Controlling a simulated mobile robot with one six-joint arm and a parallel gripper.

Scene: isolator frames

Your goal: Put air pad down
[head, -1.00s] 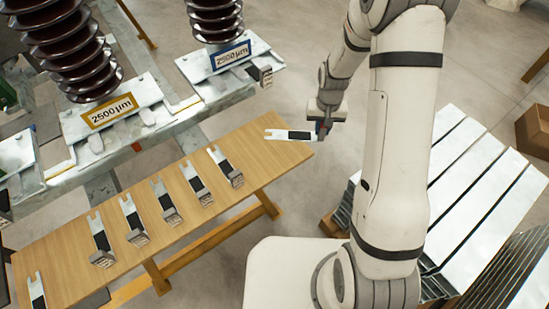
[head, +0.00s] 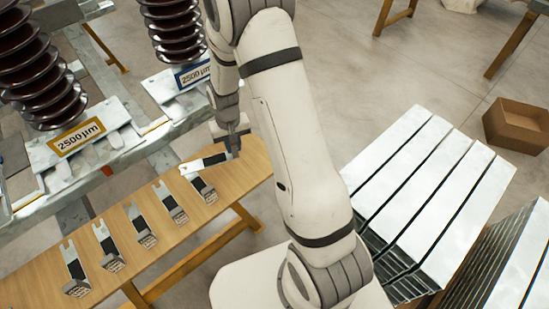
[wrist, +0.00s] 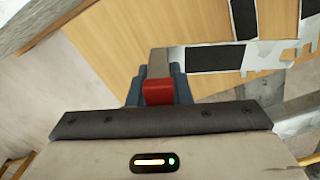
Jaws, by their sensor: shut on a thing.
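The air pad (head: 208,162) is a flat, pale forked plate with a black patch. My gripper (head: 234,148) is shut on its end, and the fork points left. In the head view the pad is over the right end of the wooden bench (head: 25,290), partly covering the pad on the bench nearest it. In the wrist view my fingers (wrist: 157,88) are around the grey end of the pad (wrist: 215,58), with a red part between them. I cannot tell whether the held pad touches anything below.
Several similar pads (head: 140,227) lie in a row along the bench. Insulator columns on plates marked 2500 µm (head: 76,137) stand behind it. Long metal slabs (head: 430,160) are stacked at the right, with a cardboard box (head: 515,125) beyond. The bench's right end (head: 254,172) is bare.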

